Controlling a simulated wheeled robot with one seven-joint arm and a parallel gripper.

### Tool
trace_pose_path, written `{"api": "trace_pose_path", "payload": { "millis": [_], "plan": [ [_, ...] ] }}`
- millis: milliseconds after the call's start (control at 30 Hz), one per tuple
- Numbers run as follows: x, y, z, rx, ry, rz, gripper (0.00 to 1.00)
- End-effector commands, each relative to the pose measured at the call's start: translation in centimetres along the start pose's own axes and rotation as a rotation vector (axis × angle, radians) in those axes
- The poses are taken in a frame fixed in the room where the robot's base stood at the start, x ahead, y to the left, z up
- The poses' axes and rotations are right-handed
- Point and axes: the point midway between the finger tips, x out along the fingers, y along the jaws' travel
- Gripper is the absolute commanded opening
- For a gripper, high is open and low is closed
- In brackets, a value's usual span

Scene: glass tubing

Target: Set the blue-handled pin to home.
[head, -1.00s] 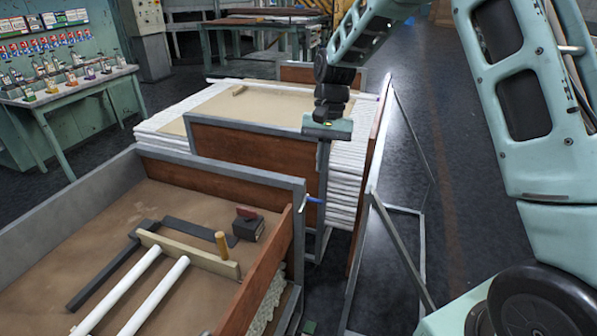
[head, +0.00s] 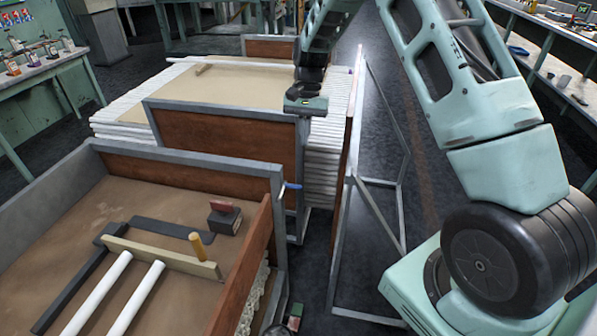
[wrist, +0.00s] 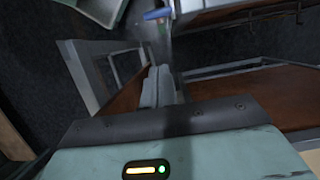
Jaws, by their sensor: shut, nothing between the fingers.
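The blue-handled pin (head: 291,186) sits at the grey metal corner post of the front box, its blue handle sticking out to the right. In the wrist view the blue handle (wrist: 157,14) shows at the top, beyond the fingertips and apart from them. My gripper (head: 305,103) is above and behind the pin in the head view, over the corner of the second box; its fingertips are hard to make out there. In the wrist view its fingers (wrist: 158,76) are together and empty. How far the pin is pushed in or turned cannot be told.
A second box (head: 225,147) and white stacks (head: 118,118) stand behind. A grey metal frame (head: 378,186) stands right of the pin.

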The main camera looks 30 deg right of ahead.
Motion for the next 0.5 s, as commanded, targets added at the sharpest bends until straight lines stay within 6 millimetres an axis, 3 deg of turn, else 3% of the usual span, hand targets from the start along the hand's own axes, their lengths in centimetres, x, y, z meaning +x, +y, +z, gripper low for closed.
{"api": "trace_pose_path", "payload": {
  "millis": [333, 500],
  "plan": [
    [7.2, 0.1, 0.1, 0.000, -0.004, 0.003, 0.00],
    [8.5, 0.0, 2.1, -0.003, -0.003, 0.001, 0.00]
  ]
}}
